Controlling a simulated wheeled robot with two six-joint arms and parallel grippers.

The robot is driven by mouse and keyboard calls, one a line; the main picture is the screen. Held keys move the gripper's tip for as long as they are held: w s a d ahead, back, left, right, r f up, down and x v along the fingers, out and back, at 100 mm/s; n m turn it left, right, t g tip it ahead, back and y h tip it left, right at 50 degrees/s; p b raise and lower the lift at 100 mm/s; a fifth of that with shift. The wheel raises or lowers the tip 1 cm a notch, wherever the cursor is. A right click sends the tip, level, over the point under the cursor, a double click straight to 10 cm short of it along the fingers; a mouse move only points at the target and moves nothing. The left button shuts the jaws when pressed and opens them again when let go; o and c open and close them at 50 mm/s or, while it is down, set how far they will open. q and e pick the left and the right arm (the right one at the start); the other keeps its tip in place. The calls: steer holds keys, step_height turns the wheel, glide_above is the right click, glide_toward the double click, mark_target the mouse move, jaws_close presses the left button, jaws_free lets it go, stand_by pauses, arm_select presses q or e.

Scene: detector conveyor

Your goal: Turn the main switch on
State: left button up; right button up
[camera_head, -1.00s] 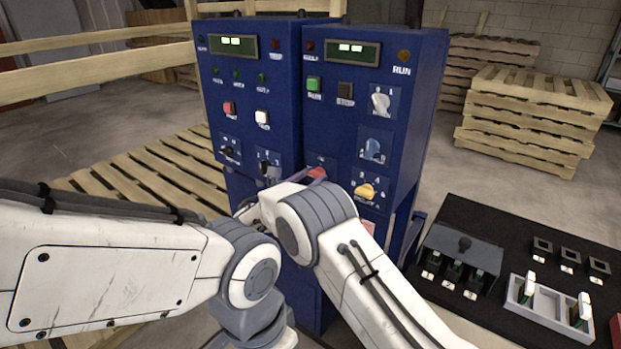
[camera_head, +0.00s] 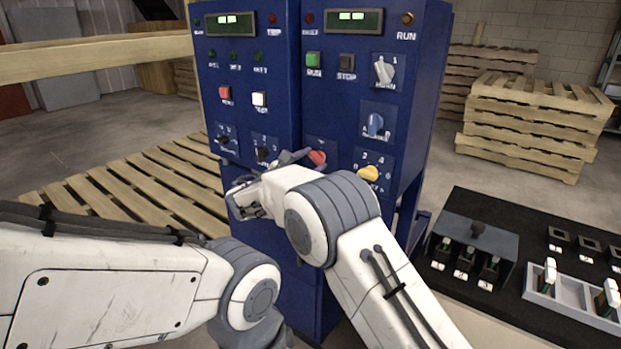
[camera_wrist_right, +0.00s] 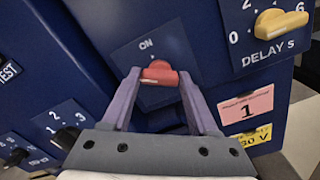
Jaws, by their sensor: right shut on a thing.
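A red switch handle (camera_head: 317,157) sits low on the right-hand blue cabinet, on a blue plate. In the right wrist view the red handle (camera_wrist_right: 160,74) lies roughly crosswise below the word ON. My right gripper (camera_head: 303,155) reaches it from the front, and my forearm hides part of the plate in the head view. In the right wrist view the two fingers of the right gripper (camera_wrist_right: 159,76) stand at either side of the handle, shut on it. My left arm comes in from the left, but its gripper is not visible.
A yellow DELAY knob (camera_head: 369,173) is close to the right of the handle. Blue (camera_head: 375,124) and grey (camera_head: 384,71) knobs sit above it. A black bench (camera_head: 480,205) with modules stands at right; pallets (camera_head: 540,110) lie behind. A wooden rail crosses at left.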

steer(key=shift+s+f+m+b, duration=0.1)
steer(key=shift+f+m+b, duration=0.1)
steer(key=shift+m+b, duration=3.25)
steer(key=shift+s+f+m+b, duration=0.15)
steer(key=shift+m+b, duration=2.3)
steer(key=shift+b, duration=1.95)
steer(key=shift+w, duration=0.1)
steer(key=o, duration=1.4)
steer(key=shift+r, duration=0.15)
steer(key=v, duration=1)
steer(key=shift+s+a, duration=0.15)
steer(key=shift+s, duration=0.05)
